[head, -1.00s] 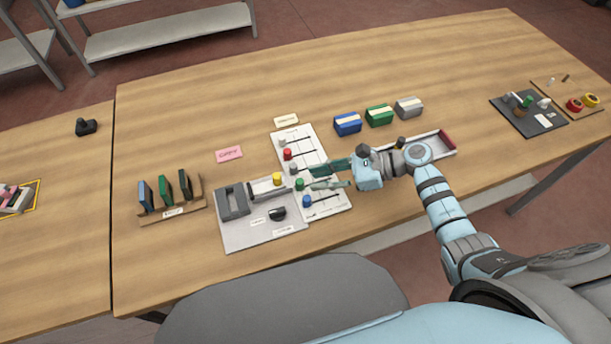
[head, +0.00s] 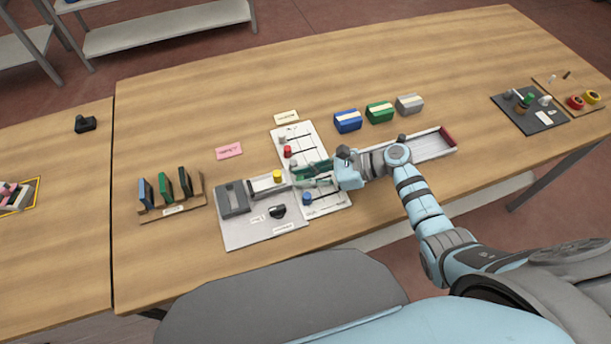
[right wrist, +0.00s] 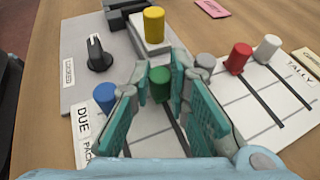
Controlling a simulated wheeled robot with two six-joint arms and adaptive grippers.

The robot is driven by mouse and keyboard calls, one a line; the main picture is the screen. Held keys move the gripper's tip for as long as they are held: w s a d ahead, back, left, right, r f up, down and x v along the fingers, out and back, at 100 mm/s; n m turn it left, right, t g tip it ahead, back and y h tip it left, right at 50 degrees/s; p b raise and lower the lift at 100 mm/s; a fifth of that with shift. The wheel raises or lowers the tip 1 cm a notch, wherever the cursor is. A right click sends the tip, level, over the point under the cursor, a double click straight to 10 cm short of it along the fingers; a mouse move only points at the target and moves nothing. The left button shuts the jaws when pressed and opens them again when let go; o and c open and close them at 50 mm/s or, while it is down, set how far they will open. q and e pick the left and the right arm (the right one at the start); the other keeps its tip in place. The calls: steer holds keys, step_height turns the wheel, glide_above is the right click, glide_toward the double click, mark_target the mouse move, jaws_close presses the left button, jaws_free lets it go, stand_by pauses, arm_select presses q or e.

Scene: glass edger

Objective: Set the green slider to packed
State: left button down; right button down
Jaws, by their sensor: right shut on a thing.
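The green slider knob (right wrist: 160,84) stands on the white slider board (head: 318,146), at the upper-left end of its slot in the right wrist view. My right gripper (right wrist: 160,100) is around the green knob with its teal fingers on either side, shut on it. In the head view my right gripper (head: 308,174) covers the green knob and comes in from the right. A "DUE" label and a partly hidden "PAC..." label (right wrist: 92,148) show at the lower left of the board in the wrist view. My left gripper is not in view.
Beside the green knob stand a blue knob (right wrist: 105,96), a grey knob (right wrist: 206,65), a red knob (right wrist: 239,58) and a white knob (right wrist: 267,48). A grey panel with a yellow knob (head: 277,176) and a black dial (head: 277,211) adjoins the board. A tray (head: 425,147) lies under my right arm.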

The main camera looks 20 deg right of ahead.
mark_target(319, 175)
steer(key=shift+d+f+b, duration=0.2)
steer(key=shift+d+b, duration=0.15)
steer(key=d+b, duration=0.2)
steer(key=shift+w+d+f, duration=0.1)
steer(key=shift+d, duration=0.5)
steer(key=shift+r, duration=0.3)
steer(key=c, duration=1.8)
jaws_free()
steer(key=v, duration=1.2)
steer(key=shift+d, duration=0.1)
